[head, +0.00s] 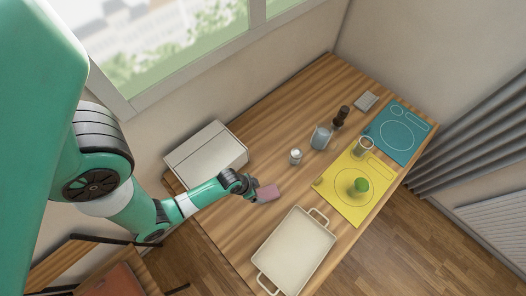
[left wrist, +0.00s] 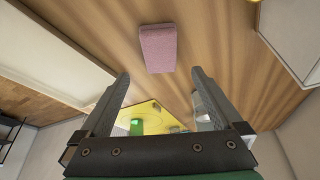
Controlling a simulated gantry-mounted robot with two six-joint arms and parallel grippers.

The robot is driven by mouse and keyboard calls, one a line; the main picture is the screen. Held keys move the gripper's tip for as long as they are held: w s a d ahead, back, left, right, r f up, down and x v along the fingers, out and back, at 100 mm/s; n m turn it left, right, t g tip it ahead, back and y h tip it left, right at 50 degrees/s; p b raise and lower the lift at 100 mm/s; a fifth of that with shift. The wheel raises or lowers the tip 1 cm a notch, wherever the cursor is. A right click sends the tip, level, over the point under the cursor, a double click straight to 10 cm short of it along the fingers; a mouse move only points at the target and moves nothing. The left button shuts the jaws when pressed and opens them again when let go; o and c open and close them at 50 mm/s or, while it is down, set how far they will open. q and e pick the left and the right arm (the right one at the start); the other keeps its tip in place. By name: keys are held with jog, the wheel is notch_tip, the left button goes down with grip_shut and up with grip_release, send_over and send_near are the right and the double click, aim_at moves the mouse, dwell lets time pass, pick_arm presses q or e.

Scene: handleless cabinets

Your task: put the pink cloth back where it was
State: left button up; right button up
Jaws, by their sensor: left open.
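The pink cloth (head: 268,193) lies as a small folded block on the wooden table, between the white box and the cream tray. It also shows in the left wrist view (left wrist: 158,48), just beyond the fingertips. My left gripper (head: 254,193) is low at the cloth's left end in the head view. In the left wrist view its two fingers (left wrist: 160,74) are apart with nothing between them. Whether a finger touches the cloth I cannot tell. My right gripper is in neither view.
A white box (head: 205,155) stands behind my left forearm. A cream tray (head: 297,250) with handles is at the front. A yellow mat (head: 345,202) bears a green item (head: 360,186). A white-capped jar (head: 295,156), a glass (head: 321,137) and a dark mill (head: 341,117) stand further back. A blue mat (head: 415,127) is at right.

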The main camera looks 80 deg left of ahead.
pick_arm(q)
jog(key=shift+v, duration=0.8)
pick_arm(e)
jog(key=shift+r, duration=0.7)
